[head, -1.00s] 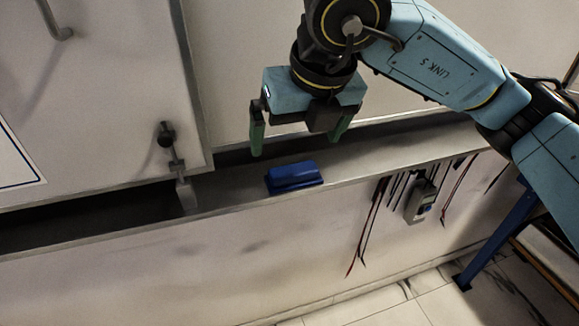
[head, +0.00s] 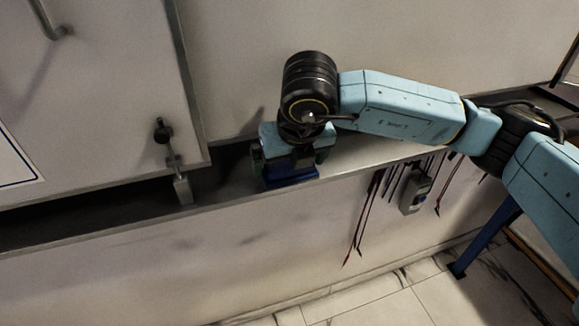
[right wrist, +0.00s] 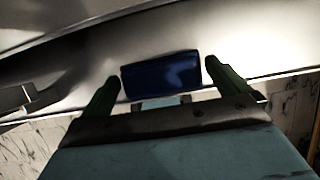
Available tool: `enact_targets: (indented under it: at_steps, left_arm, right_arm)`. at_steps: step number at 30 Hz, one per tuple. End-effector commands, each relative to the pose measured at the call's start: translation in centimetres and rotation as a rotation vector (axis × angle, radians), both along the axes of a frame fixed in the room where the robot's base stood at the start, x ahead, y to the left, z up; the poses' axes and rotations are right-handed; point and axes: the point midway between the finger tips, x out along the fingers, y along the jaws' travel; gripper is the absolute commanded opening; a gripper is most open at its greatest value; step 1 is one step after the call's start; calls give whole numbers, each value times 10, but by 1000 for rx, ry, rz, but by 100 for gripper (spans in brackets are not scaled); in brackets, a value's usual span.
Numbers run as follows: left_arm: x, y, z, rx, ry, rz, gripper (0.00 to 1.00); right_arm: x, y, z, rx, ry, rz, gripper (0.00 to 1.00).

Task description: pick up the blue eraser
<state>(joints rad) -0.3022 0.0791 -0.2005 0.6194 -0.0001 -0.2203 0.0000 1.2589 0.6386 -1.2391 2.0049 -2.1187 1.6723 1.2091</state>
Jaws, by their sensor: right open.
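The blue eraser (head: 292,177) lies on the narrow grey ledge (head: 222,187), partly hidden by my right gripper in the head view. My right gripper (head: 292,167) is open, low over the eraser. In the right wrist view the eraser (right wrist: 162,74) shows between the two green fingers of my right gripper (right wrist: 160,80), one on each side of it. I see a gap between each finger and the eraser there, so it is not gripped. My left gripper is not in view.
A metal latch (head: 178,170) hangs from the panel left of the eraser, over the ledge. Dark and red leads (head: 368,205) and a small grey meter (head: 414,192) hang on the ledge's front, to the right. A white wall rises behind the ledge.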

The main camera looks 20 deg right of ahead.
Motion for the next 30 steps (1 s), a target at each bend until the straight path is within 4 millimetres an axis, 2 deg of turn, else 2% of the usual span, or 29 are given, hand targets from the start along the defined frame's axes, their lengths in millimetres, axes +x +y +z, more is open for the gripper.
enact_targets:
  at_steps: [3, 9, 16, 25, 30]
  left_arm:
    - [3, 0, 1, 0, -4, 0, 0]
    - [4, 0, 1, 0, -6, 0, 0]
    - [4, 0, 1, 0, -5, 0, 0]
    - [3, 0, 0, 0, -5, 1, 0]
    - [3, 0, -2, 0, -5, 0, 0]
  right_arm:
    - [3, 0, -8, 0, 1, 1, 100]
    - [3, 0, -9, 1, 0, 1, 100]
    - [3, 0, -8, 1, 0, 1, 71]
    - [3, 1, -6, 1, -1, 2, 71]
    - [3, 1, 5, 2, -3, 2, 71]
